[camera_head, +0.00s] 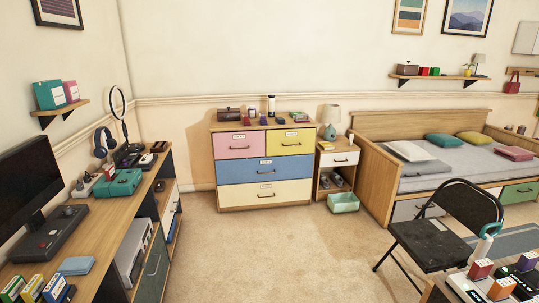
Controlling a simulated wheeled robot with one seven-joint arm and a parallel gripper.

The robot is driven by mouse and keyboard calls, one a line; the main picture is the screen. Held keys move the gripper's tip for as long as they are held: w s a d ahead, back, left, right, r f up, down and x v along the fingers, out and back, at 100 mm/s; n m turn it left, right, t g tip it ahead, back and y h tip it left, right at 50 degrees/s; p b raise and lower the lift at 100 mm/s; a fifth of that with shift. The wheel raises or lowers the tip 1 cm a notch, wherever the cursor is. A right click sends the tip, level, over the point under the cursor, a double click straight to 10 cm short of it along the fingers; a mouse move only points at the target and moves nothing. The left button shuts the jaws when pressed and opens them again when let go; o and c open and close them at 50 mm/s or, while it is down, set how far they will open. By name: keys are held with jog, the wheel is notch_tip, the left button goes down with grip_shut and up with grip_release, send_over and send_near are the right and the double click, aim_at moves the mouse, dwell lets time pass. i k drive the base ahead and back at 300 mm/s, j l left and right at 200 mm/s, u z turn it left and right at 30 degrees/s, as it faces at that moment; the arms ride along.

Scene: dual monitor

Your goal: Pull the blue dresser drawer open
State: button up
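The dresser (217,177) stands against the back wall, a little left of the picture's middle. Its blue drawer (245,170) is the wide middle one and looks shut, flush with the front. It has a dark handle (266,172) near its centre and a small label above it. A pink drawer (236,147) and a yellow drawer (290,141) sit side by side above it, and a wide cream drawer (240,195) is below. My gripper is not in view.
Open carpet (260,255) lies in front of the dresser. A desk (95,235) runs along the left. A nightstand (340,159) and a green bin (343,203) stand right of the dresser. A black folding chair (435,240) and a bed (375,180) are on the right.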

aim_at(295, 167)
jog(key=i+u, duration=0.1)
jog(key=i, duration=0.85)
jog(key=i+l+u, duration=0.15)
jog(key=i, duration=1.8)
jog(key=i+j+z, duration=0.15)
jog(key=i, duration=0.8)
jog(key=i+l, duration=0.1)
jog(key=i, duration=0.3)
jog(key=i+l+u, duration=0.1)
jog(key=i, duration=0.3)
jog(key=i+l+u, duration=0.1)
jog(key=i, duration=0.3)
jog(key=l, duration=0.1)
